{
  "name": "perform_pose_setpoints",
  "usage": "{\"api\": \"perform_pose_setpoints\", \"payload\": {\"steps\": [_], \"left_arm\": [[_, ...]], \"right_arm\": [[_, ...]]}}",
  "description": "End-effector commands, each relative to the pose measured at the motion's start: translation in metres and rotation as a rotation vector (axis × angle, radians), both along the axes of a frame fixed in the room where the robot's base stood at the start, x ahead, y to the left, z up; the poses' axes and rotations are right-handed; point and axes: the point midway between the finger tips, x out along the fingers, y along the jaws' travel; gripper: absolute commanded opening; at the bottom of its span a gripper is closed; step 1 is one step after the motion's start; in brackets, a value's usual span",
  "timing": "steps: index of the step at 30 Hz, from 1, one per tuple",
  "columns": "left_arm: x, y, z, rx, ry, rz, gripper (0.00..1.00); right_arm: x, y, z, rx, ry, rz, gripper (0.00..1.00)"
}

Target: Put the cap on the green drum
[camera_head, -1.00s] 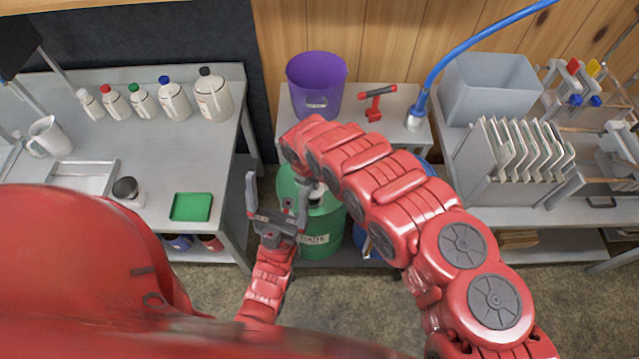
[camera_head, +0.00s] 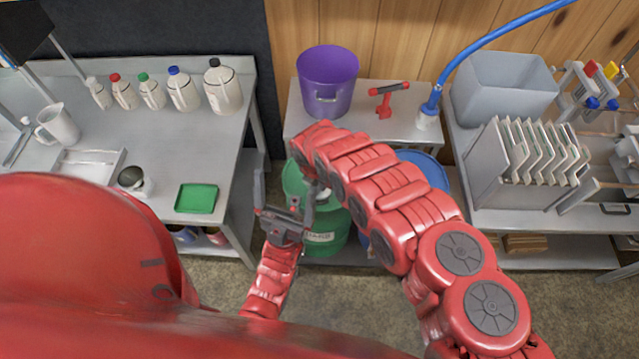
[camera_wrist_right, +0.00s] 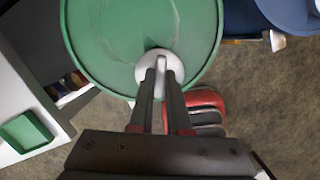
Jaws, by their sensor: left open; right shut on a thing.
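The green drum (camera_head: 326,240) stands on the floor between the benches, partly covered by my arms. Its round green top (camera_wrist_right: 110,35) fills the upper part of the right wrist view. A white round cap (camera_wrist_right: 172,60) with a raised grip is pinched between the fingertips of my right gripper (camera_wrist_right: 161,80). The cap is over the drum top near its rim; I cannot tell whether it touches. In the head view the right gripper is mostly hidden behind its arm. My left gripper (camera_head: 285,200) is open and empty, fingers up, in front of the drum.
A blue drum (camera_head: 428,170) stands close to the right of the green one. Behind are a purple bucket (camera_head: 327,85), a red tool (camera_head: 386,98) and a blue hose (camera_head: 490,45) on a low table. Benches with bottles, a green tray (camera_head: 197,198) and a grey bin (camera_head: 503,90) flank them.

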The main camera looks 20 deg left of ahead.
Motion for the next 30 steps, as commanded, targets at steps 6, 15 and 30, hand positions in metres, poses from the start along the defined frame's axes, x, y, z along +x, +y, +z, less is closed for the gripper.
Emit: {"api": "perform_pose_setpoints", "payload": {"steps": [6, 15, 30], "left_arm": [[0.0, 0.0, -0.004, 0.0, 0.0, 0.0, 1.0], [0.0, 0.0, -0.004, 0.0, 0.0, 0.0, 1.0], [0.0, 0.0, -0.014, 0.0, 0.0, 0.0, 1.0]], "right_arm": [[0.001, -0.001, 0.001, 0.0, -0.001, -0.002, 0.0], [0.001, 0.0, 0.001, 0.0, 0.0, -0.001, 0.0], [0.0, 0.0, -0.008, 0.0, 0.0, 0.0, 0.0]]}}
